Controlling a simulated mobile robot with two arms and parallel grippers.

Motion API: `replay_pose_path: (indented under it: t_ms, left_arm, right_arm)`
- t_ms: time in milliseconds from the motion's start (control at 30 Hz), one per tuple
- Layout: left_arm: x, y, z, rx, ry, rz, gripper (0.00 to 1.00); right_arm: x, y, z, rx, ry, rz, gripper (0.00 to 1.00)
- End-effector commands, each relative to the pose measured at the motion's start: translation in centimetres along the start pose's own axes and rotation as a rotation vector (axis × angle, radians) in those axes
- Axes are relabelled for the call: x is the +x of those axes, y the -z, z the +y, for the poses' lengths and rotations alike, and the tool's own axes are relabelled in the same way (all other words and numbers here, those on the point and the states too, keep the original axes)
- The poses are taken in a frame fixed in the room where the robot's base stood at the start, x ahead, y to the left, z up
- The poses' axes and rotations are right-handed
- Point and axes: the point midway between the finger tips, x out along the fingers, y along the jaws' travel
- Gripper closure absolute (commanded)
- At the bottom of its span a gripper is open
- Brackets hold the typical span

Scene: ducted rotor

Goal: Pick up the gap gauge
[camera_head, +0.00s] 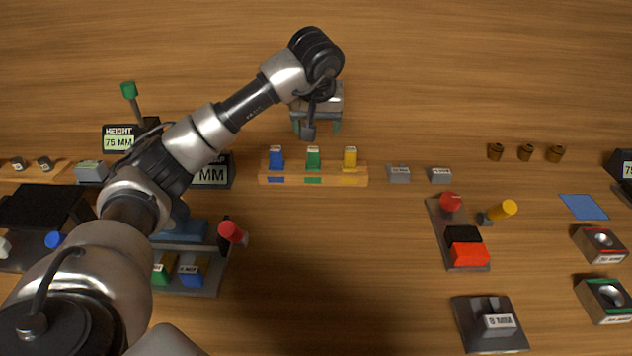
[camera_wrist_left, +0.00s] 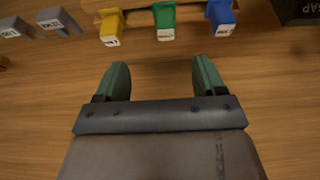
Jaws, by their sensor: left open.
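My left gripper (camera_head: 316,126) is open and empty above the wooden table, just behind the wooden rack (camera_head: 313,180). In the left wrist view its two green fingers (camera_wrist_left: 161,82) are apart with bare wood between them. The rack holds a blue piece (camera_head: 276,158), a green piece (camera_head: 313,158) and a yellow piece (camera_head: 350,158), all clear of the fingers. A dark box lettered GAP (camera_wrist_left: 299,9) shows at the wrist view's top right. I cannot tell for certain which thing is the gap gauge. My right gripper is not in view.
Two grey blocks (camera_head: 399,174) lie right of the rack. A dark tray (camera_head: 437,207) with red and black parts and an 8 MM block (camera_head: 499,324) stand at front right. My left arm hides part of the left side. The back is clear.

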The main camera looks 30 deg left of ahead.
Motion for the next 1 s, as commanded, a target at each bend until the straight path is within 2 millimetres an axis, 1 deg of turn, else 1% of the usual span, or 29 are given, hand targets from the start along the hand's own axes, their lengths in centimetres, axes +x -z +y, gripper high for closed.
replay_pose_path:
  t_ms: [33,133,267,400,500,667,900,1000]
  left_arm:
    - [1.3,-0.5,0.0,-0.001,-0.001,0.001,0.3]
    - [1.8,-0.7,0.0,-0.001,-0.001,0.001,0.3]
    - [3.1,-0.7,0.0,-0.001,-0.001,-0.003,0.3]
    - [5.4,-0.7,0.0,-0.001,0.0,-0.004,0.3]
    - [6.5,-0.6,-0.1,-0.001,0.0,-0.002,0.3]
    - [7.6,-0.5,-0.1,-0.001,-0.002,-0.001,0.3]
    - [11.1,-0.1,-0.8,-0.001,-0.001,-0.004,0.3]
    - [12.0,0.0,-0.8,-0.001,-0.002,-0.001,0.3]
  right_arm:
    - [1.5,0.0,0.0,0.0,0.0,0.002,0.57]
    - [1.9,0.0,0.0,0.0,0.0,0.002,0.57]
    - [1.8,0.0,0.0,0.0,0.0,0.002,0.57]
    - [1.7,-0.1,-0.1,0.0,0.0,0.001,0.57]
    - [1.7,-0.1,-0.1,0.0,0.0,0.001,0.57]
    - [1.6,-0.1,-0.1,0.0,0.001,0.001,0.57]
    - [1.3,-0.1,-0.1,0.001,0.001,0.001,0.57]
    - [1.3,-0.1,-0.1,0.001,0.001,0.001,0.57]
